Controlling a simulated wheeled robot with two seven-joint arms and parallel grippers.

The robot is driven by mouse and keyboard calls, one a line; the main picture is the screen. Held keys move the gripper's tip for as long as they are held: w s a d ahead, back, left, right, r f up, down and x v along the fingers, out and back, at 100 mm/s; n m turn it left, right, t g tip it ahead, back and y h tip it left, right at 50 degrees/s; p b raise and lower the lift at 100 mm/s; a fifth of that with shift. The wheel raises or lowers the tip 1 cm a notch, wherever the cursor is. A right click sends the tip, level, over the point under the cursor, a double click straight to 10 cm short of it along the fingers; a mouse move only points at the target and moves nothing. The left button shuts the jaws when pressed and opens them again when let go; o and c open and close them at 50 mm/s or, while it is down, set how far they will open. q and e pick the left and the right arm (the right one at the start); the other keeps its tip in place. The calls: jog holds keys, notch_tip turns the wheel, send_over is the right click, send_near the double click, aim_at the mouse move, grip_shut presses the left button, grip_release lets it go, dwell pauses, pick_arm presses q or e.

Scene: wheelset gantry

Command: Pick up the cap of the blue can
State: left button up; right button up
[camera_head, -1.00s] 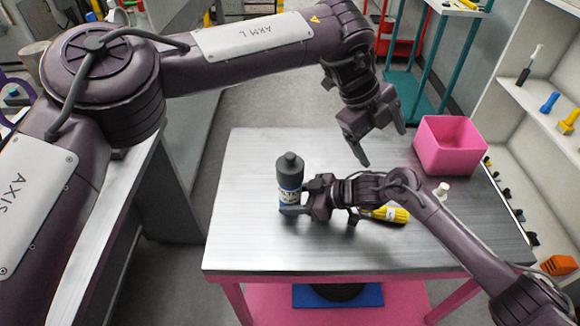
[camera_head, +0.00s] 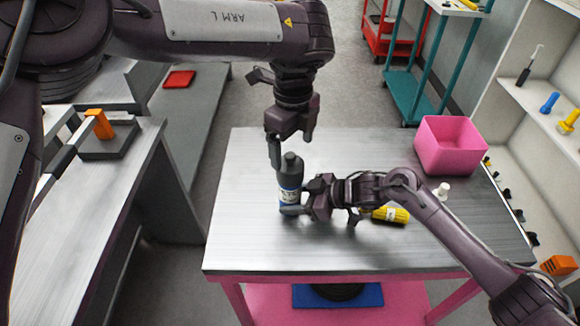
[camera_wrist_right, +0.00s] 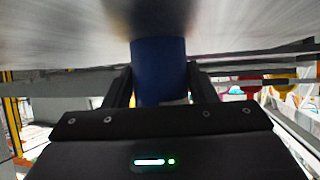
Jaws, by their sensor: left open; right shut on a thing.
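The blue can (camera_head: 289,193) stands upright on the metal table, dark grey with a blue and white label. Its dark grey cap (camera_head: 291,161) is on top. My right gripper (camera_head: 291,210) is shut around the can's lower part from the right. In the right wrist view the blue can (camera_wrist_right: 160,70) shows between the two fingers. My left gripper (camera_head: 290,150) is open, pointing down just above the cap, one finger to the left of it. I cannot tell whether that finger touches the can.
A pink bin (camera_head: 450,147) stands at the table's back right. The table's front and left parts are clear. Shelves (camera_head: 548,100) stand to the right.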

aim_at(291, 156)
pick_arm(q)
jog(key=f, duration=0.5)
jog(key=shift+s+a+f, duration=0.1)
jog(key=shift+s+a, duration=0.1)
jog(key=c, duration=1)
jog(key=shift+o, duration=0.2)
notch_tip(291, 156, up, 13)
dwell(0.5)
pick_arm(e)
jog(key=o, duration=1)
